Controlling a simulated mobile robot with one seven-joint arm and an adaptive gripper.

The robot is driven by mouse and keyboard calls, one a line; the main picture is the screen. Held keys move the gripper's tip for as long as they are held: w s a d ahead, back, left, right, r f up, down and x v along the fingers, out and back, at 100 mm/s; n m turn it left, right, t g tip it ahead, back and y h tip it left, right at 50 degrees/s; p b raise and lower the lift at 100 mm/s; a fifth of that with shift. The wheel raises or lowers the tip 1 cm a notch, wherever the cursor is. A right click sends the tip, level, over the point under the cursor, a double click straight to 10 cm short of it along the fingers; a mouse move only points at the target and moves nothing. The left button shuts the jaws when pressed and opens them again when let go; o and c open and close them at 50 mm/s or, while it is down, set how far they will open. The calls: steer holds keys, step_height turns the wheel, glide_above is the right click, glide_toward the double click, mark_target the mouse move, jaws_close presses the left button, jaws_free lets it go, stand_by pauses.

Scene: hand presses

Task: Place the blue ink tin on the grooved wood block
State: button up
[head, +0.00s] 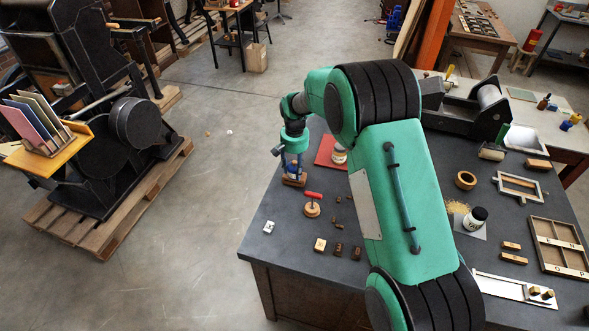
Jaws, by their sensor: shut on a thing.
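My gripper (291,163) is at the far left part of the dark table, pointing down. It is shut on the blue ink tin (292,169), which is small and partly hidden by the fingers. A brown wood block (294,181) lies on the table directly below the tin in the picture. Its grooves are too small to make out. The tin is at or just above the block; I cannot tell whether they touch.
A red pad (329,152) with a white jar (339,154) lies to the right. Several small type blocks lie nearer the table's front edge. My arm covers the table's middle.

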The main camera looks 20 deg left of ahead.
stand_by(0.3)
steer(key=o, duration=1.4)
steer(key=shift+f, duration=0.1)
step_height(320, 180, up, 12)
steer(key=shift+r+p, duration=0.15)
steer(key=shift+p, duration=0.25)
